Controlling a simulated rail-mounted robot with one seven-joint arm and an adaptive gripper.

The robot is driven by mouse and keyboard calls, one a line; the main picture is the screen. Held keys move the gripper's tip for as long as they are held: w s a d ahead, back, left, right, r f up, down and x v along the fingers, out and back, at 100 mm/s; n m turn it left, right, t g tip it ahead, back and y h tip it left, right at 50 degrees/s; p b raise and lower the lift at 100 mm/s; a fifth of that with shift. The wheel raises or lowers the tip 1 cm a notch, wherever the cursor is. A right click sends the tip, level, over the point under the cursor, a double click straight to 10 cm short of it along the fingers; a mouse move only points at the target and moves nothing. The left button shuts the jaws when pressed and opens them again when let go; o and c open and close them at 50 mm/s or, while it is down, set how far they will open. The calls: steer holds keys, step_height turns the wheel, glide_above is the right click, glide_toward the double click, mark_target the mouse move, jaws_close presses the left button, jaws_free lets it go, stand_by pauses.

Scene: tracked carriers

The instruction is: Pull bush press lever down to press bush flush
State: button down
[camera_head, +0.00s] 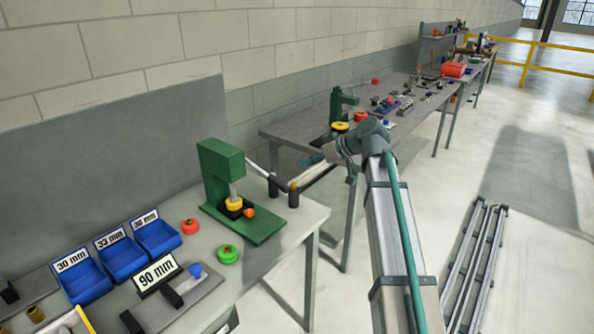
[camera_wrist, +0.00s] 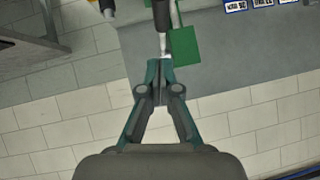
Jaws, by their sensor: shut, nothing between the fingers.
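The green bush press (camera_head: 220,178) stands on its green base on the near bench; its green body also shows in the wrist view (camera_wrist: 187,42). A yellow round part (camera_head: 234,204) sits under its ram; whether the bush is flush cannot be told. The lever (camera_head: 257,168) is a silver rod slanting down to the right to a dark grip (camera_head: 273,186). My gripper is shut and empty in the wrist view (camera_wrist: 160,64). Its tips appear close to a dark rod with a silver end (camera_wrist: 163,46); contact cannot be told.
Blue bins (camera_head: 83,282) and a 90 mm sign (camera_head: 156,274) stand at the left. Red (camera_head: 190,226) and green (camera_head: 227,254) round parts lie beside the press. A dark post with a brown top (camera_head: 293,195) stands near the bench edge. A second bench (camera_head: 300,130) runs behind.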

steer(key=d, duration=0.1)
step_height(320, 180, up, 5)
steer(key=n+g+h, duration=0.2)
steer(key=n+h, duration=0.1)
steer(key=n, duration=0.4)
glide_above(278, 181)
steer(key=s+a, duration=0.3)
steer(key=s, duration=0.2)
steer(key=r+n+h, duration=0.1)
steer(key=n+h, duration=0.1)
steer(key=n, duration=0.2)
steer(key=d+n+h, duration=0.4)
steer(key=n, duration=0.3)
steer(key=p+x, duration=0.1)
steer(key=x, duration=0.5)
steer(key=p+x, duration=0.2)
steer(key=x, duration=0.5)
steer(key=shift+a+f, duration=0.15)
steer(key=shift+a, duration=0.1)
steer(key=shift+f, duration=0.1)
